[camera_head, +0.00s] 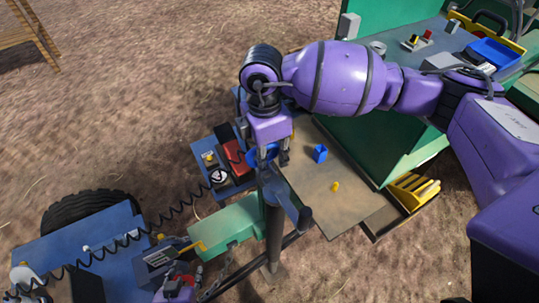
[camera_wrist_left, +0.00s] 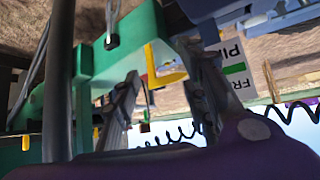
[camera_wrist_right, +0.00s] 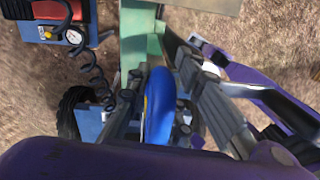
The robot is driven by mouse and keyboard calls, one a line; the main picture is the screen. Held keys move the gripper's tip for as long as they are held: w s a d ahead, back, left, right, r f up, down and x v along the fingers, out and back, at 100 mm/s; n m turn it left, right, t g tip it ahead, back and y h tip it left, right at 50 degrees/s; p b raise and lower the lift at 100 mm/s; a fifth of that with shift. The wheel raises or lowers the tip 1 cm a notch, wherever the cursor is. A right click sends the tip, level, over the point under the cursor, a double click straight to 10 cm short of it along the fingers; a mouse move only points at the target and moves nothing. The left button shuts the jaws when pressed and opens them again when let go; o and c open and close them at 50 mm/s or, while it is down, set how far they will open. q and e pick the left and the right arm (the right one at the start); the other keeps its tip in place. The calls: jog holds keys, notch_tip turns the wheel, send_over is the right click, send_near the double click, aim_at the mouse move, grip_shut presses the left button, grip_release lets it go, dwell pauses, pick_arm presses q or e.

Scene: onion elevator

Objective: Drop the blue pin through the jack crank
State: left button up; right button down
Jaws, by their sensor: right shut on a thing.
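My right gripper (camera_head: 270,158) points down at the top of the jack post (camera_head: 274,235). It is shut on a blue rounded part (camera_wrist_right: 160,105), which fills the space between its fingers in the right wrist view. I cannot tell whether this part is the pin or belongs to the crank. The blue crank arm (camera_head: 287,196) with its dark handle (camera_head: 304,218) slants down to the right below the gripper. A separate small blue piece (camera_head: 320,153) lies on the tan plate. My left gripper (camera_head: 183,275) is low at the left; its fingers (camera_wrist_left: 163,75) are apart, near a yellow hook (camera_wrist_left: 165,78).
The tan plate (camera_head: 309,190) also holds a small yellow piece (camera_head: 335,187). A green beam (camera_head: 228,222) lies left of the post. A coiled black cable (camera_head: 125,240) runs across the left. A green machine wall (camera_head: 400,120) stands at the right.

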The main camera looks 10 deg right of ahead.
jog(key=shift+r, duration=0.2)
dwell(0.3)
jog(key=shift+f, duration=0.3)
jog(key=shift+r, duration=0.25)
dwell(0.6)
jog(key=c, duration=1.5)
grip_release()
jog(key=shift+o, duration=0.6)
jog(key=o, duration=0.3)
jog(key=shift+s, duration=0.1)
jog(key=shift+r, duration=3.5)
